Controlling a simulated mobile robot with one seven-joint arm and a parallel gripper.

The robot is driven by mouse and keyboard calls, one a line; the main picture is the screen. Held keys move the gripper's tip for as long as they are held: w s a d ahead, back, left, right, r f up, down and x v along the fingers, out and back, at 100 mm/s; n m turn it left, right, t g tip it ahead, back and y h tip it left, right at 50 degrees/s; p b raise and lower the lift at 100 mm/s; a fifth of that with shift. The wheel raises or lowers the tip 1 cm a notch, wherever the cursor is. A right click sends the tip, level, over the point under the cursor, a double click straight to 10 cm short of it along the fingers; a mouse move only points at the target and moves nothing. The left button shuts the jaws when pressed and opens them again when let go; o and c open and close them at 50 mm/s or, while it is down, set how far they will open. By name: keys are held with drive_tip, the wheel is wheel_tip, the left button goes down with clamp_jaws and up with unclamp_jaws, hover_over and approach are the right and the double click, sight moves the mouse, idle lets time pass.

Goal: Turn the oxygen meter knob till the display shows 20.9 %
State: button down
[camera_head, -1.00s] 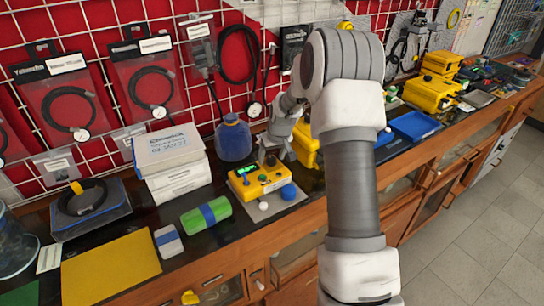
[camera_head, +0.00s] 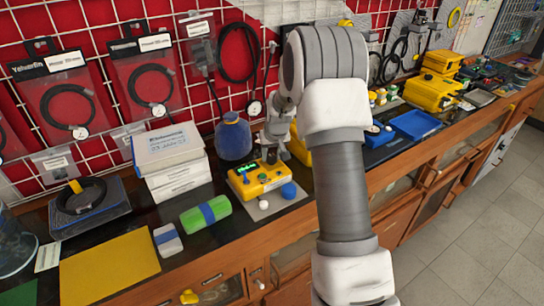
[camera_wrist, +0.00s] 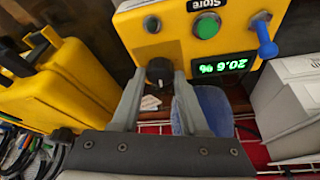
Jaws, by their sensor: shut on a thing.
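The yellow oxygen meter (camera_head: 262,181) stands on a grey mat on the bench. It also fills the top of the wrist view (camera_wrist: 158,48), upside down, with a green button (camera_wrist: 206,26) under a "Store" label and a blue lever (camera_wrist: 266,40). The black knob (camera_wrist: 159,70) is at the meter's edge, between my fingertips. My gripper (camera_wrist: 160,79) is shut on it. In the head view my gripper (camera_head: 274,150) is at the meter's back right, partly hidden by my arm.
A blue bottle (camera_head: 233,137) stands close behind the meter. A yellow case (camera_wrist: 60,85) is near my gripper in the wrist view.

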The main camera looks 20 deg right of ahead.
sight(264, 175)
drive_tip(key=shift+a+m+h+b, duration=0.25)
drive_tip(key=shift+m+h, duration=0.25)
drive_tip(key=shift+m, duration=0.6)
drive_tip(key=shift+m+g+h, duration=0.5)
drive_tip(key=shift+m+h, duration=0.1)
drive_tip(key=shift+m, duration=1.3)
drive_tip(key=shift+c, duration=2.1)
unclamp_jaws()
drive_tip(key=v, duration=1.7)
drive_tip(key=shift+r, duration=0.2)
